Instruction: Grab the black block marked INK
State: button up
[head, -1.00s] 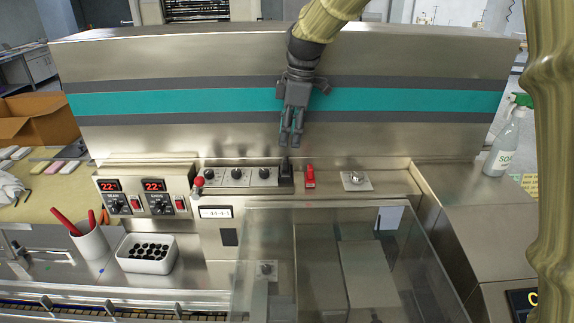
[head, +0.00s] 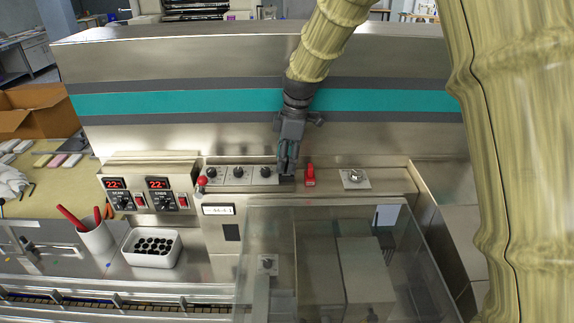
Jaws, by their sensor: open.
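A small dark block (head: 287,183) stands on the metal ledge between the row of black knobs and the red switch. It is mostly hidden behind my gripper, and no INK marking can be read on it. My gripper (head: 287,168) points down in front of the teal stripe, with its fingers open at the block. I cannot tell whether the fingers touch the block or are on both sides of it.
Close to the right is a red switch (head: 310,175); to the left are black knobs (head: 239,172) and a red ball-topped lever (head: 202,181). A clear cover (head: 300,225) lies in front. A white tray of black pieces (head: 152,262) and a pen cup (head: 97,236) stand at left.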

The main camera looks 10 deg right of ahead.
jog(key=c, duration=1.1)
jog(key=shift+r, duration=0.1)
